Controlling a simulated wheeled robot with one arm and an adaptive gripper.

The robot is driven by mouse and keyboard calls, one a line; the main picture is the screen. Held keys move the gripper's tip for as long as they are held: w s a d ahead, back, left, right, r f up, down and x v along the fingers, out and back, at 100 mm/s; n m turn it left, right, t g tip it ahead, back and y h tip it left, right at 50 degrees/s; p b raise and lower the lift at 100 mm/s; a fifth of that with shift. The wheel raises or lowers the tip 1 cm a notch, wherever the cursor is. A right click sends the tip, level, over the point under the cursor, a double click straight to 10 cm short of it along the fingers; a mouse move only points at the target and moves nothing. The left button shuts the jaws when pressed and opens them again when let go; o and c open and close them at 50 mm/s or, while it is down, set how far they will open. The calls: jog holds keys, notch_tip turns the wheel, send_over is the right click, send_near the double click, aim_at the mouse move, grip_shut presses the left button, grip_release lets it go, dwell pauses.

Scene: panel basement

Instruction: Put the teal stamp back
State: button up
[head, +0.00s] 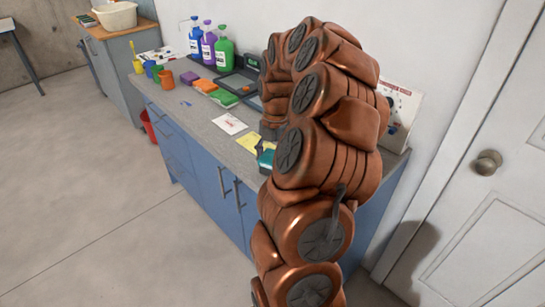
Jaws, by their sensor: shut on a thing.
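A teal piece, which looks like the teal stamp (266,159), shows low on the left side of my arm, over the counter's front part beside a yellow sheet (248,143). My gripper (267,146) is mostly hidden by my copper-coloured arm, and only a dark bit shows just above the teal piece. It is shut on the teal piece. From this view I cannot tell whether the piece touches the counter (207,132). The spot where the stamp belongs cannot be made out.
On the counter stand blue, purple and green bottles (208,47), coloured cups (158,74), coloured blocks (206,86), dark trays (236,83) and a white sheet (230,124). A poster (403,106) leans behind my arm. A red bin (148,126) and white door (492,200) flank the cabinet; open floor lies in front.

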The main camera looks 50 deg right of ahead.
aim_at(274, 153)
jog(key=shift+f, duration=0.2)
jog(key=shift+f, duration=0.15)
jog(key=o, duration=0.9)
notch_tip(274, 153, up, 12)
jog(key=d+b, duration=0.1)
jog(key=b, duration=0.1)
jog(key=shift+w+d, duration=0.15)
jog(key=shift+d, duration=0.05)
